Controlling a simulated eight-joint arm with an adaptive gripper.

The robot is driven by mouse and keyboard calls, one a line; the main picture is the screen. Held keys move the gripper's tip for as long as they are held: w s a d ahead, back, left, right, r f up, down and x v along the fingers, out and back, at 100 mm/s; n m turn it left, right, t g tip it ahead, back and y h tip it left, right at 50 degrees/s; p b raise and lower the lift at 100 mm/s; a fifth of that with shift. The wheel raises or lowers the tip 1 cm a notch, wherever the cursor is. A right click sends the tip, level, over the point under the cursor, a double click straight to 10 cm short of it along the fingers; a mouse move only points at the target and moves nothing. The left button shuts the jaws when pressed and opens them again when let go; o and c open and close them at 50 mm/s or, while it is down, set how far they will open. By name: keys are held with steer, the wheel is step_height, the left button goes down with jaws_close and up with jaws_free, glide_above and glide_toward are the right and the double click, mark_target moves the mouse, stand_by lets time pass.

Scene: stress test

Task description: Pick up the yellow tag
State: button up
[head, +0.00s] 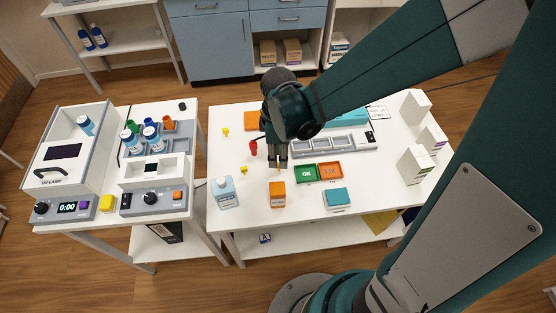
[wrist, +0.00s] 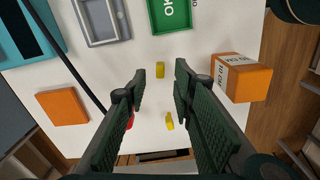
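A small yellow block-like piece (wrist: 160,69) lies on the white table, seen between and just beyond my fingertips in the wrist view. A second small yellow piece (wrist: 169,121) lies nearer the table edge in that view; it shows in the head view (head: 244,170) left of my gripper. A third yellow piece (head: 225,131) lies further left and back. I cannot tell for sure which is the tag. My gripper (wrist: 160,82) is open and empty, fingers apart, pointing down above the table. In the head view my gripper (head: 277,165) hides part of the table beneath it.
A green OK tray (head: 305,172) and an orange-red tray (head: 330,171) sit right of my gripper. A red piece (head: 253,148) is close on the left. A grey rack (head: 340,144) lies behind.

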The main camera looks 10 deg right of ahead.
steer(key=shift+f, duration=0.2)
steer(key=shift+f+b, duration=0.8)
steer(key=shift+f, duration=1.8)
steer(key=shift+c, duration=0.5)
steer(key=c, duration=0.7)
